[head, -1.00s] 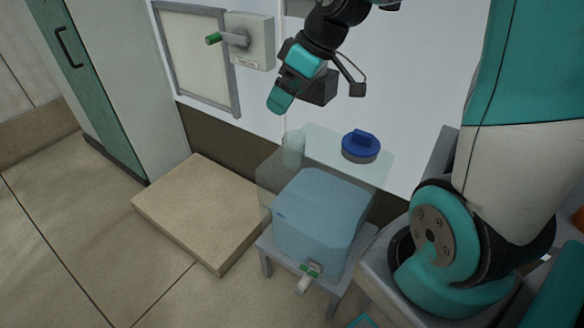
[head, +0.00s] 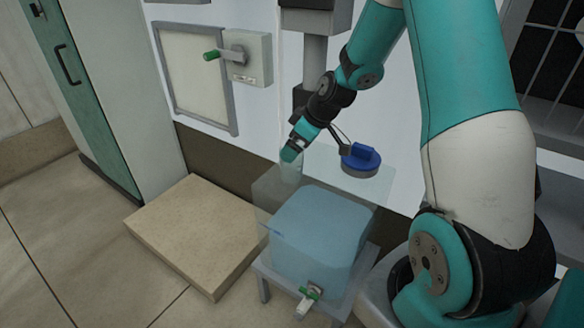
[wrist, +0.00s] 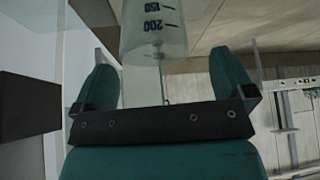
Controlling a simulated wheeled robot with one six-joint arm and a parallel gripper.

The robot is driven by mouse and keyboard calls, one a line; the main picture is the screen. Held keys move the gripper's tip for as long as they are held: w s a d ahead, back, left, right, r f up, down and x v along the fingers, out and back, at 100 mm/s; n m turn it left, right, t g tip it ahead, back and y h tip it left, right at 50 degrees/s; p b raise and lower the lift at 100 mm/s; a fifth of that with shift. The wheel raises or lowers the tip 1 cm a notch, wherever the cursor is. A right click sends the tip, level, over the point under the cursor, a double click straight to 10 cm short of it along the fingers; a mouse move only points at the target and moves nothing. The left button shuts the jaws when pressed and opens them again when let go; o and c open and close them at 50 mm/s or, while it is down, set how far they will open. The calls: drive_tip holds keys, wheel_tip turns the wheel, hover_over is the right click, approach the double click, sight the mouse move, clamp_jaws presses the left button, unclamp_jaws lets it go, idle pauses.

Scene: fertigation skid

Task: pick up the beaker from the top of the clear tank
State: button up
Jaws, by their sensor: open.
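The beaker (head: 290,171) is clear and stands on the top of the clear tank (head: 322,226), near its back left corner. Its upper part is hidden behind my gripper in the head view. In the wrist view the beaker (wrist: 153,32) shows dark volume marks and lies ahead of and between the two teal fingers. My gripper (head: 291,153) is open at the beaker's upper part; it also shows in the wrist view (wrist: 163,82). I cannot tell whether either finger touches the beaker.
A blue cap (head: 361,158) sits on the tank top to the right, close to my wrist. A grey wall box with a green-tipped lever (head: 246,58) is behind. A beige slab (head: 196,232) lies on the floor at left. The tank stands on a grey stand (head: 265,283).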

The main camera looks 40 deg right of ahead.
sight(291, 165)
drive_tip(key=x, duration=0.5)
drive_tip(key=shift+d+f, duration=0.1)
drive_tip(key=shift+f, duration=0.15)
drive_tip(key=c, duration=1)
